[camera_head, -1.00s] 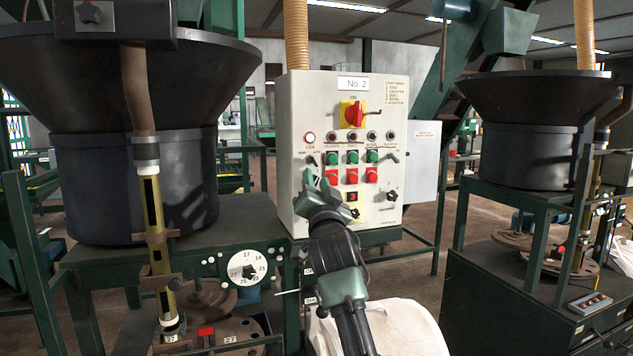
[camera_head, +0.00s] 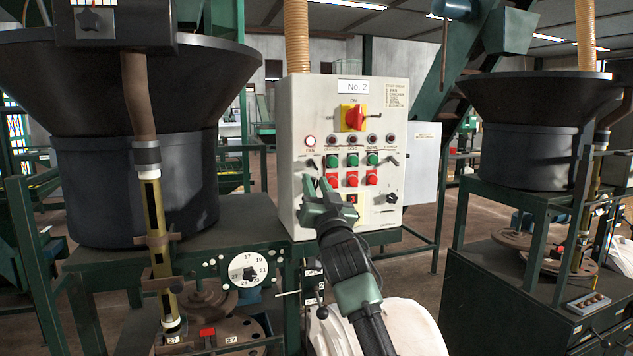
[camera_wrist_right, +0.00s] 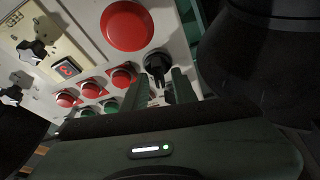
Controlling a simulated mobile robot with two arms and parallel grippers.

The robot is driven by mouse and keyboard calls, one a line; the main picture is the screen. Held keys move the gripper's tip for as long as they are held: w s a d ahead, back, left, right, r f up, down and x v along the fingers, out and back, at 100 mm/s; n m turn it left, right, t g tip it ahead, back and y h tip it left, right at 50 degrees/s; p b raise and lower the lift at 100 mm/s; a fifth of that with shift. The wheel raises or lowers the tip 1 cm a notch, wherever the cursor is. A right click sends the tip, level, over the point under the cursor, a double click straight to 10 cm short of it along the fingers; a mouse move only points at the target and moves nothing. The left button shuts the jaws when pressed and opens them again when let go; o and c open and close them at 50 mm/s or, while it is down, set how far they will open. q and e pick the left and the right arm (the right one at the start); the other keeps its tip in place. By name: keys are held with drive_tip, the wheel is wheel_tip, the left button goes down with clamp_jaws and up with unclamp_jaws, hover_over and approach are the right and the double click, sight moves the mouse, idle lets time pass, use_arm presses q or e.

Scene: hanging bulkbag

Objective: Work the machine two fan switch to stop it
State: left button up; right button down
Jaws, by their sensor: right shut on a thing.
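The machine two panel (camera_head: 420,92) is a beige control box labelled No. 2. The fan lamp (camera_head: 310,141) glows at its left, and the small dark fan switch (camera_head: 310,163) sits just under it. My right gripper (camera_head: 315,181) is at the panel's left side, its fingertips just below the switch in the head view. In the right wrist view the fingers (camera_wrist_right: 160,82) stand a little apart and are shut on the switch, and a black knob (camera_wrist_right: 157,65) shows at their tips. The fingers partly hide the contact. My left gripper is out of view.
Red buttons (camera_head: 352,179) and green buttons (camera_head: 352,160) lie close to the right of the fingers. A large red button (camera_wrist_right: 127,25) is close by in the wrist view. A red rotary switch (camera_head: 354,117) is higher up. A dark hopper (camera_head: 135,180) stands left.

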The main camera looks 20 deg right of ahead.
drive_tip(key=n+y+p, duration=0.2)
drive_tip(key=n, duration=0.2)
drive_tip(key=n+y+p, duration=0.2)
drive_tip(key=n, duration=0.2)
drive_tip(key=shift+r+y+p, duration=0.1)
drive_tip(key=shift+y+p, duration=0.2)
drive_tip(key=n+p, duration=0.1)
drive_tip(key=n+y+p, duration=0.1)
drive_tip(key=n, duration=0.1)
drive_tip(key=shift+a+n+g+y, duration=0.15)
drive_tip(key=shift+n+g+y, duration=0.15)
drive_tip(key=shift+g, duration=0.1)
drive_tip(key=shift+f+n+y+p, duration=0.2)
drive_tip(key=shift+n+y+p, duration=0.1)
drive_tip(key=shift+n+p, duration=0.25)
drive_tip(key=c, duration=1.5)
unclamp_jaws()
